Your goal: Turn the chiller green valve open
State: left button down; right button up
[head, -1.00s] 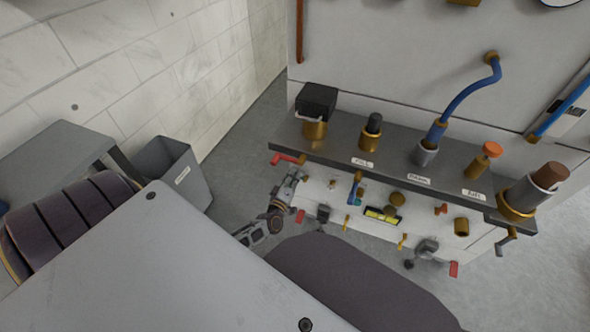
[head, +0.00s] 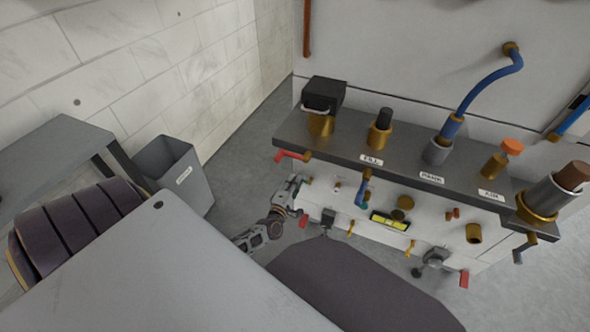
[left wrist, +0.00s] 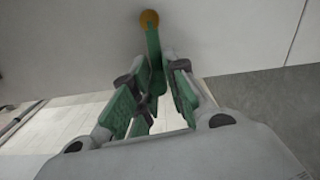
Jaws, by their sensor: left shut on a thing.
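The green valve handle (left wrist: 152,42) hangs from a brass pivot on a pale panel in the left wrist view. My left gripper (left wrist: 155,78) is shut on the lower part of this handle, with a finger on each side. In the head view my left gripper (head: 298,184) is at the left end of the white machine front, below the dark shelf. The green handle cannot be made out there. My right gripper is not in view.
The dark shelf (head: 345,148) juts out above my gripper. A red handle (head: 291,155) is just above it, and a blue handle (head: 364,188) is to its right. A grey bin (head: 183,175) stands at the left, with clear floor between.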

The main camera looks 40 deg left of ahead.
pick_arm(q)
jog(key=shift+n, duration=0.3)
jog(key=c, duration=1.4)
grip_release()
jog(key=shift+a, duration=0.1)
jog(key=shift+c, duration=0.2)
jog(key=shift+s, duration=0.15)
jog(key=v, duration=1.1)
jog(key=shift+s+d, duration=0.25)
jog(key=shift+s, duration=0.1)
